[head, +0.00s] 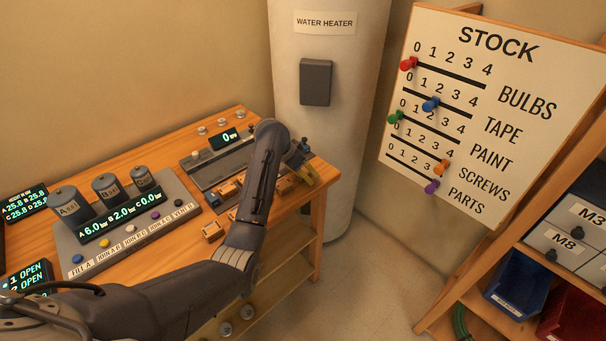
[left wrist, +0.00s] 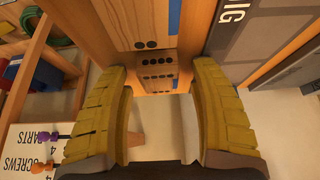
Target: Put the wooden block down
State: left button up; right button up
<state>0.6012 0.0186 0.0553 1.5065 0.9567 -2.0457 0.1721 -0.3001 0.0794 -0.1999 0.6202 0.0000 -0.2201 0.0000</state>
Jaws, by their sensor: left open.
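My left gripper (head: 305,174) is over the far right end of the wooden bench. In the left wrist view its yellow fingers (left wrist: 160,80) are apart. A wooden block (left wrist: 158,76) with black dots shows in the gap between the fingertips, with visible space on both sides. I cannot tell its depth relative to the tips. A larger wooden piece (left wrist: 140,25) with dots and a blue strip lies just beyond it. In the head view the gripper and arm partly hide this area. My right gripper is in neither view.
A grey jig board (head: 220,163) with a "0" display lies on the bench (head: 160,133). A small wooden block (head: 212,230) lies near the front edge. A canister panel (head: 125,222) stands left. The water heater (head: 325,140) stands behind; the stock board (head: 470,170) is right.

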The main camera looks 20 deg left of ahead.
pick_arm(q)
jog(key=shift+c, duration=0.4)
jog(key=c, duration=1.1)
jog(key=shift+r, duration=0.15)
